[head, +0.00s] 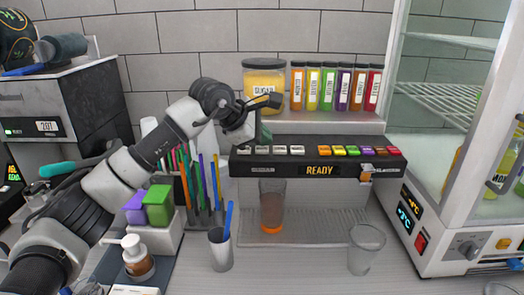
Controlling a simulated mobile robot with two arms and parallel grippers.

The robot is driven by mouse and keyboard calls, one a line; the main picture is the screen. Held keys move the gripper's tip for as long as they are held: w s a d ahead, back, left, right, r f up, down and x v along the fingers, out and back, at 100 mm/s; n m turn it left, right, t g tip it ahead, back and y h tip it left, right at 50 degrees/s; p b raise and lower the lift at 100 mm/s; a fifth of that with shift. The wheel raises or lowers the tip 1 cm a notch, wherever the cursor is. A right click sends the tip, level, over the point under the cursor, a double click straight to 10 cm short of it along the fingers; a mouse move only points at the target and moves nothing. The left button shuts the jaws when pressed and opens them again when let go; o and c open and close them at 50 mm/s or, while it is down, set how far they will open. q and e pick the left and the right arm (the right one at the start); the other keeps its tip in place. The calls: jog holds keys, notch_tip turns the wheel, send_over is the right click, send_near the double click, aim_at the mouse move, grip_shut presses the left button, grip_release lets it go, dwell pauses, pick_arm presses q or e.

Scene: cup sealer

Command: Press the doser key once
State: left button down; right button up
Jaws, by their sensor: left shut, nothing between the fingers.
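A dark dispenser panel (345,171) carries a row of keys and a display reading READY (319,170). Several pale keys (280,150) sit on its left part and several coloured keys (352,151) on its right part. The key labels are too small to read, so I cannot tell which is the doser key. My left gripper (264,134) is shut and empty, just above the pale keys at the left. I cannot tell whether it touches a key. My right gripper is not in view.
A sugar jar (264,88) and several coloured jars (330,88) stand on the shelf behind the panel. A grey cup (220,250) with a blue stick and an empty clear cup (366,248) stand in front. A glass-doored cabinet (460,130) borders the right.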

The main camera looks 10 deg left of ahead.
aim_at(262, 149)
pick_arm(q)
jog(key=shift+f+b, duration=0.4)
jog(key=shift+f, duration=0.05)
dwell(0.6)
jog(key=shift+r, duration=0.1)
jog(key=shift+r+p, duration=0.45)
jog(key=shift+r, duration=0.3)
jog(key=shift+r+p, duration=1.55)
jog(key=shift+r, duration=1)
dwell(0.7)
